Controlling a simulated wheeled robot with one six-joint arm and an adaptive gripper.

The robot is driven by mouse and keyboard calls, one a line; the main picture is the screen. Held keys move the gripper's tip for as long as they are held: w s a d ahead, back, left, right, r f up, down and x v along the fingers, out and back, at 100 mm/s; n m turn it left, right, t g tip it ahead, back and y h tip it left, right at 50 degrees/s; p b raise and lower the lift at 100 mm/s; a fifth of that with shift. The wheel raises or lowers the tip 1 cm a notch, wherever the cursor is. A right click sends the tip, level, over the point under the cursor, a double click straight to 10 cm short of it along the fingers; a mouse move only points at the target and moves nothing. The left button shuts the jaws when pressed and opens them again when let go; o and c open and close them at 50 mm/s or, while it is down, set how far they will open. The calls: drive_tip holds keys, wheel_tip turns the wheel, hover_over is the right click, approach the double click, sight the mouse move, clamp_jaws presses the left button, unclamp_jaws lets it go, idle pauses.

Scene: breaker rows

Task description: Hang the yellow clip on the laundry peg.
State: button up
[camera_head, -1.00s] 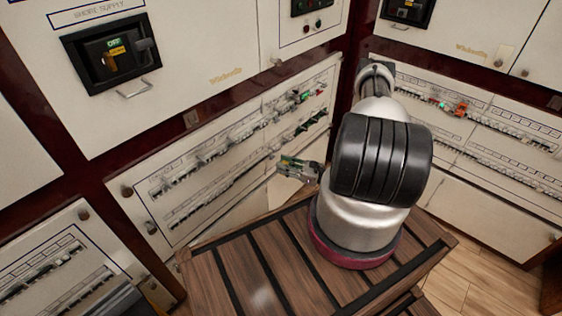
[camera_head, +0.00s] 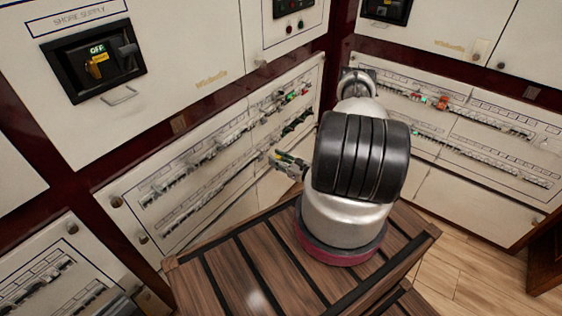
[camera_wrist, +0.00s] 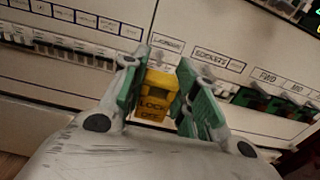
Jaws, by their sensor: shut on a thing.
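The yellow clip (camera_wrist: 155,97), marked LOCK OFF, sits between the green-padded fingers of my gripper (camera_wrist: 161,72) in the wrist view. My gripper is shut on it. In the head view my gripper (camera_head: 284,161) is in front of the lower breaker panel, and the clip is too small there to make out surely. A label that seems to read LAUNDRY (camera_wrist: 168,45) is on the panel just beyond the fingertips. I cannot make out the laundry peg; the clip and fingers cover the area below that label.
A SOCKETS label (camera_wrist: 217,59) is right of the fingers, and green-and-black breakers (camera_wrist: 252,99) lie farther right. A row of white breakers (camera_wrist: 60,45) is on the left. A slatted wooden top (camera_head: 235,262) lies below my arm.

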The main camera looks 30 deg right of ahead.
sight(257, 148)
drive_tip(key=shift+x, duration=1.75)
drive_tip(key=shift+x, duration=2.05)
drive_tip(key=o, duration=1)
drive_tip(key=shift+o, duration=0.2)
drive_tip(key=v, duration=1.2)
